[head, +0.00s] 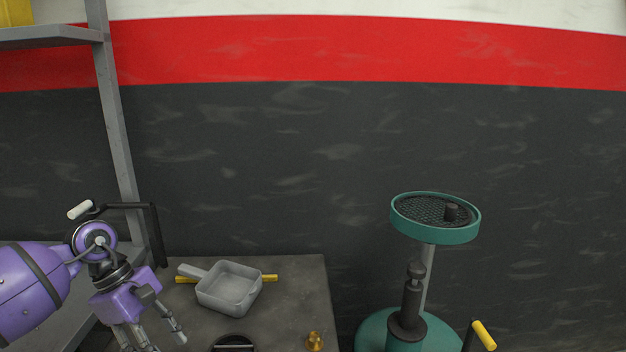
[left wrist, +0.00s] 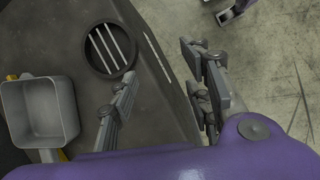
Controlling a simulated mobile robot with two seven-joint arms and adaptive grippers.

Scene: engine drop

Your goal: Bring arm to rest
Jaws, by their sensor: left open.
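My left arm comes in from the left in the head view. Its gripper (head: 160,343) points down beside the left part of the dark table (head: 300,280); the fingertips run close to the bottom edge of the picture. In the left wrist view the left gripper (left wrist: 162,75) has its fingers spread wide with nothing between them. Below them lie the dark tabletop (left wrist: 55,40) and its edge.
A grey square pan (head: 230,287) lies on the table over a yellow bar (head: 269,278). A black slotted ring (left wrist: 91,50) and a brass knob (head: 314,341) are nearby. A teal stand (head: 440,234) stands right; a grey shelf (head: 113,110) rises left.

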